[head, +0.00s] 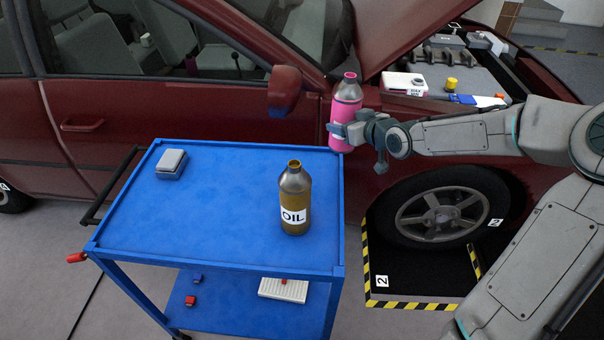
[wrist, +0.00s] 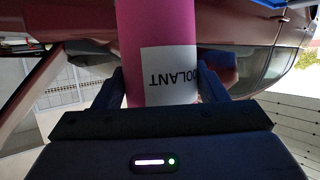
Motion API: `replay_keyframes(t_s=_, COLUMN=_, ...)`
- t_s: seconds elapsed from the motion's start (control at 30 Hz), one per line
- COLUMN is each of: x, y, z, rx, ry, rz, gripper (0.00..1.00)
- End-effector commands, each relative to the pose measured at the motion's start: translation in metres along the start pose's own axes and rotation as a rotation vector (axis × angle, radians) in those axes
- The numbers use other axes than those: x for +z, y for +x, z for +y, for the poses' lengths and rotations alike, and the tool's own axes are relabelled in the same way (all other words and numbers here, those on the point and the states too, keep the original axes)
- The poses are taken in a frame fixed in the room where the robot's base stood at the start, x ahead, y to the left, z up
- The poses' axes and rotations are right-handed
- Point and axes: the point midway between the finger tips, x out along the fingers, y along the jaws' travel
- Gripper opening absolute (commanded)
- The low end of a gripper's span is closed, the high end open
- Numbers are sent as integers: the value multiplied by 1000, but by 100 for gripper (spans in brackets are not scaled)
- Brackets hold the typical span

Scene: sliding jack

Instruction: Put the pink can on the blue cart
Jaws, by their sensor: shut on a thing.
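The pink can (head: 346,105) is upright in my gripper (head: 350,132), just past the back right corner of the blue cart (head: 225,205). My gripper is shut on the can's lower part, and the can appears to be held at about the height of the cart's top. In the wrist view the can (wrist: 158,50) fills the space between the two fingers (wrist: 165,85), with part of an upside-down "COOLANT" label showing. From the head view I cannot tell the exact gap between can and cart edge.
An oil bottle (head: 295,200) stands on the cart's right half and a small grey box (head: 172,164) lies at its back left. The cart top's middle and front left are clear. A red car (head: 200,105) with its hood up stands behind.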

Motion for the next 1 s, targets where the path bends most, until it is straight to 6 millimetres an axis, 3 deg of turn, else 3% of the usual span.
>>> replay_keyframes(t_s=0.7, x=33, y=67, z=-82, rx=-4, ry=-2, rz=1, gripper=19)
replay_keyframes(t_s=1.0, x=41, y=83, z=-99, rx=1, ry=0, rz=2, gripper=19)
